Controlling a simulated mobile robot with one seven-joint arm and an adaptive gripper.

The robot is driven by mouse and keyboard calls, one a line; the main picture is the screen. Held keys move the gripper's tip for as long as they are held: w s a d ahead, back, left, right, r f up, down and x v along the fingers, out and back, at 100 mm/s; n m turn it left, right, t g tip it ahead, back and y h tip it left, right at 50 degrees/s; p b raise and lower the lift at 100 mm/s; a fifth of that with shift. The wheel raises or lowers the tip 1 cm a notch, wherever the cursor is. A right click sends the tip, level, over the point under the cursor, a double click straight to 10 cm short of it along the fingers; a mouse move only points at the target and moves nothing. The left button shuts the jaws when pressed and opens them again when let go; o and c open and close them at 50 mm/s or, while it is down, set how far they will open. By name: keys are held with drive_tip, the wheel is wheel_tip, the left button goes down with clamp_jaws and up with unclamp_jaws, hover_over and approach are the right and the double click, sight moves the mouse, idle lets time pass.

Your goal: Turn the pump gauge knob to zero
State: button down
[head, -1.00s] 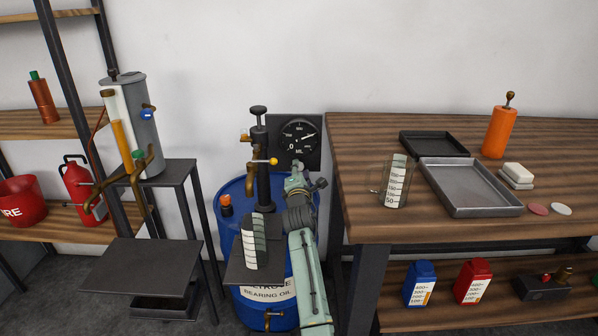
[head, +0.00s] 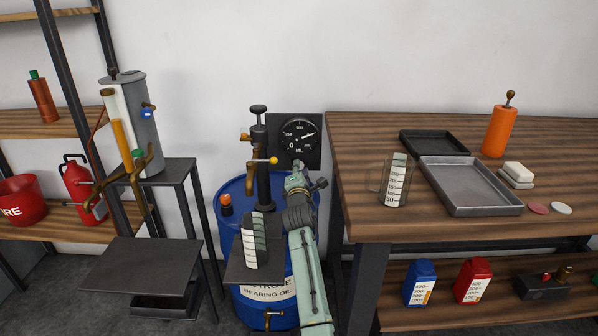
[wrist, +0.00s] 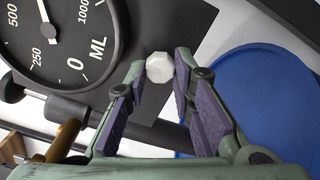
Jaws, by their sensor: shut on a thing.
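The pump gauge (head: 299,136) is a round black dial on a dark square plate behind the pump. It also fills the upper left of the wrist view (wrist: 85,55), marked in ML. Its white needle is well away from 0 and points between 500 and 1000. A pale faceted knob (wrist: 160,68) sits at the lower edge of the gauge plate. My gripper (head: 297,170) is just below the gauge in the head view. In the wrist view its two purple-padded fingers (wrist: 158,80) are shut on the knob, one on each side. In the head view the arm hides the knob.
The black pump (head: 262,160) with a brass spout and yellow-tipped lever stands on a blue oil drum (head: 232,205), left of my arm. A striped measuring jug (head: 255,240) stands below the spout. A wooden table (head: 370,150) with trays is close on the right.

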drive_tip(key=shift+m+b, duration=2.25)
drive_tip(key=shift+m, duration=6.35)
drive_tip(key=c, duration=1.7)
unclamp_jaws()
drive_tip(key=shift+r, duration=0.1)
drive_tip(key=shift+o, duration=0.2)
